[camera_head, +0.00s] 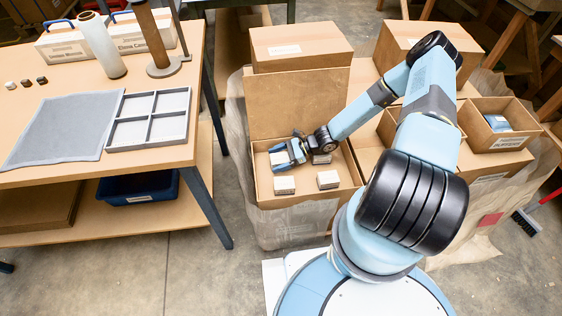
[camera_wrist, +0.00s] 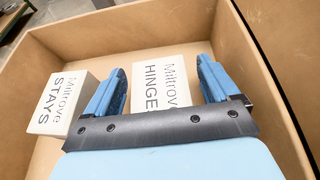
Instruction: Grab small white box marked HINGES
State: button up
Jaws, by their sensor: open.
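The white box marked HINGES (camera_wrist: 163,88) stands in an open cardboard carton (camera_head: 262,197). In the wrist view my gripper (camera_wrist: 161,68) is open, with one blue finger on each side of this box. My palm bar hides the box's near part. In the head view my gripper (camera_head: 285,153) reaches down into the carton, over a small white box at its far left. A white box marked STAYS (camera_wrist: 62,103) stands just left of the left finger.
Other small white boxes (camera_head: 284,184) (camera_head: 328,179) stand apart in the carton, and another is partly hidden by my wrist. The carton's raised flap (camera_head: 293,105) stands behind my gripper. More cartons stand to the right. A table with a grey divided tray (camera_head: 150,119) is on the left.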

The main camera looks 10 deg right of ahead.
jog(key=shift+a+f, duration=0.15)
jog(key=shift+a, duration=0.25)
jog(key=shift+c, duration=0.4)
jog(key=c, duration=1.2)
jog(key=shift+o, duration=0.2)
